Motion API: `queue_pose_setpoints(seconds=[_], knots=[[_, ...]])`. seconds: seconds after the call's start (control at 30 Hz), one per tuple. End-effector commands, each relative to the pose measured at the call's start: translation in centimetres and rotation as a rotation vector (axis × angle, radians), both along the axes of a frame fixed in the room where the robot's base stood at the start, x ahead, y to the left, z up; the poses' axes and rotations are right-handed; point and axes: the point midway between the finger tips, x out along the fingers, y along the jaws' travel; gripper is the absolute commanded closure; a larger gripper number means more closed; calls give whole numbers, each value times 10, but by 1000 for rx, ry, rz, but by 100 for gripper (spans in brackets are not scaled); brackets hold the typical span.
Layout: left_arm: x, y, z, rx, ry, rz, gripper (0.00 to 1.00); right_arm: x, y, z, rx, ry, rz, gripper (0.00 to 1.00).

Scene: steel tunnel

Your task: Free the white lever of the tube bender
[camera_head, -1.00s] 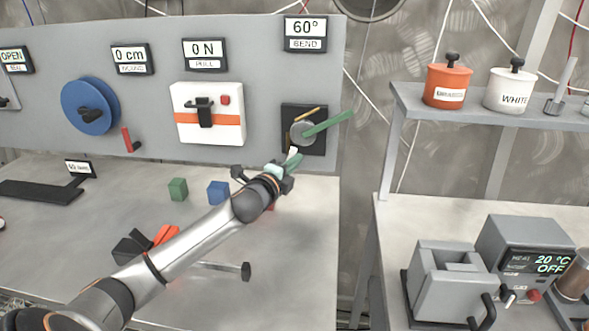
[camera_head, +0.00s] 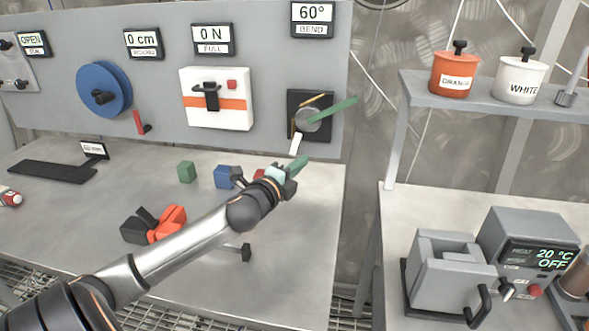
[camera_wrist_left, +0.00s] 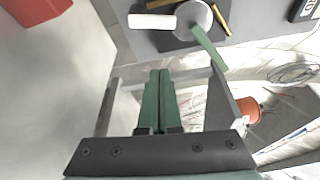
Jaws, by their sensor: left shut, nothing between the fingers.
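The tube bender (camera_head: 308,119) is on the grey panel, with a round grey hub on a dark plate. Its white lever (camera_head: 296,143) points down from the hub; in the left wrist view the lever (camera_wrist_left: 152,21) sticks out to the left. A green bar (camera_head: 336,112) points up and right from the hub. A brass-coloured tube (camera_head: 315,100) lies beside the hub. My left gripper (camera_head: 304,162) is just below the lever, its green fingers shut and empty. In the left wrist view the fingers (camera_wrist_left: 158,75) are together, apart from the lever. My right gripper is not in view.
The bend display (camera_head: 313,18) above reads 60°. Green (camera_head: 186,172) and blue (camera_head: 224,177) blocks lie on the bench (camera_head: 300,260) left of my gripper. An orange-and-black clamp-like tool (camera_head: 155,226) lies nearer. A gap separates the bench from the right-hand table.

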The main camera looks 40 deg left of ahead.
Motion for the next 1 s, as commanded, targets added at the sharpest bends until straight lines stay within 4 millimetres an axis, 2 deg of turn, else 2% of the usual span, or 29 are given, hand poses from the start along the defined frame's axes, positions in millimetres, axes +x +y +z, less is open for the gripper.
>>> queue_pose_setpoints(seconds=[0.1, 0.3, 1.0], knots=[[-14, -2, 0, 1, 3, 1, 100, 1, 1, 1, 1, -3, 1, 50], [-25, -4, 2, 2, 1, 0, 100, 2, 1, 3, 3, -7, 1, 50], [-27, -5, 6, 1, 0, 1, 100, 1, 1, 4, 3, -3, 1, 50]])
